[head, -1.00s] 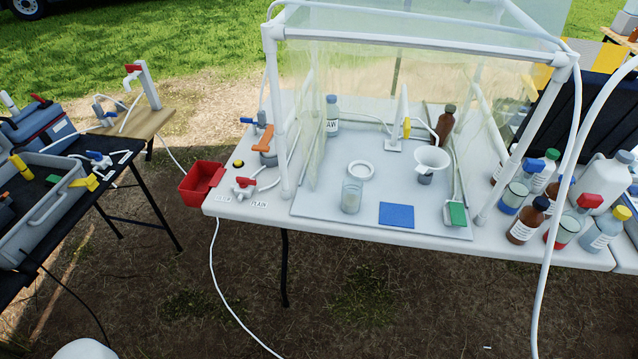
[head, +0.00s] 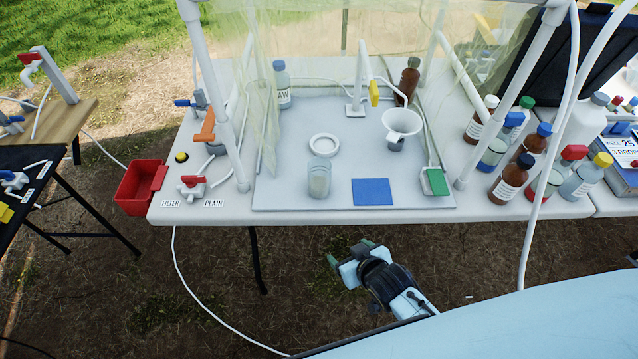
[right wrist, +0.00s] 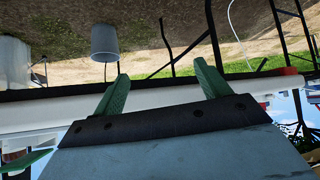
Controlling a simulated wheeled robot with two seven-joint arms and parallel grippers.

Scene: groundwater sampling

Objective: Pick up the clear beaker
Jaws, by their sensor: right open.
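The clear beaker (head: 319,178) stands upright on the grey tray (head: 285,198) near its front edge, left of a blue square pad. It appears to hold something pale low down. My right gripper (head: 350,254) is in front of the table, short of its front edge and apart from the beaker. Its green fingers are spread with nothing between them, as the right wrist view (right wrist: 160,88) also shows. I cannot make out the beaker for certain in the right wrist view. My left gripper is not in view.
A white ring (head: 324,139) lies just behind the beaker, and the blue pad (head: 372,192) lies to its right. A white funnel (head: 402,122) stands farther back. Frame posts (head: 215,95) and clear sheeting flank the tray. Several bottles (head: 508,182) crowd the right side.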

